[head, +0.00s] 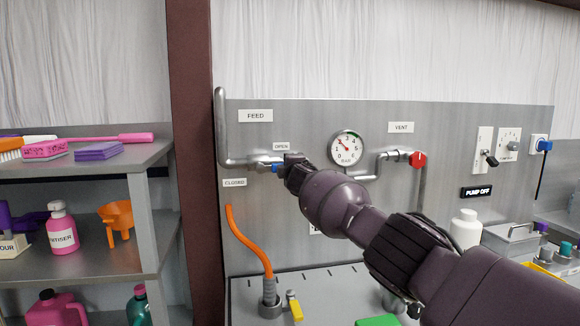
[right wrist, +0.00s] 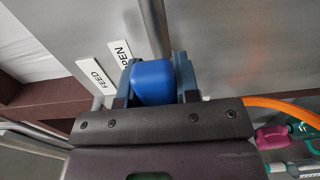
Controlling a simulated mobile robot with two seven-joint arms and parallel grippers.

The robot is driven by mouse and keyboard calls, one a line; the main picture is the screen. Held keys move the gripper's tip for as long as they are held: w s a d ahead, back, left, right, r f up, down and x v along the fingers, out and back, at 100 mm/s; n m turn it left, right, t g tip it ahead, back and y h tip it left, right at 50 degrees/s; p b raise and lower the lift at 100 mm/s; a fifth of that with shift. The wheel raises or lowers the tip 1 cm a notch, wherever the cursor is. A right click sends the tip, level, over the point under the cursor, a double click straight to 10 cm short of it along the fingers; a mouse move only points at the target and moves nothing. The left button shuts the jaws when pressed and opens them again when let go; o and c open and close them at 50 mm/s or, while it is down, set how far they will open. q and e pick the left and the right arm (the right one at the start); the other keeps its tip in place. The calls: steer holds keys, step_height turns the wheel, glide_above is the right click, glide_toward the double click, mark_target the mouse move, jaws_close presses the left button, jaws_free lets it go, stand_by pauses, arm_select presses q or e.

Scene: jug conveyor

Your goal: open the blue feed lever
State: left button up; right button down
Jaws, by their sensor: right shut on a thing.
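The blue feed lever (head: 275,168) is on the grey pipe at the left of the metal panel, just below the OPEN label (head: 281,146) and above and right of the CLOSED label (head: 235,182). My right gripper (head: 287,166) is at the lever and partly covers it in the head view. In the right wrist view the lever's blue end (right wrist: 153,82) sits between the two fingers of my right gripper (right wrist: 156,85), which is shut on it. The lever's exact angle is hard to tell behind the gripper. My left gripper is in neither view.
A gauge (head: 346,149) and a red vent handle (head: 418,160) are on the panel to the right. An orange hose (head: 250,240) rises below the lever. A shelf (head: 150,205) with bottles and brushes stands left, past a brown post (head: 190,160).

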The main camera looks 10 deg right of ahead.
steer(key=shift+r, duration=0.1)
stand_by(0.3)
steer(key=c, duration=0.8)
jaws_free()
steer(key=shift+c, duration=0.2)
steer(key=shift+s, duration=0.15)
steer(key=shift+s+d+p, duration=0.1)
steer(key=shift+s+p, duration=0.75)
steer(key=shift+s, duration=0.35)
steer(key=s+b, duration=0.1)
steer(key=s, duration=0.7)
steer(key=shift+d, duration=0.15)
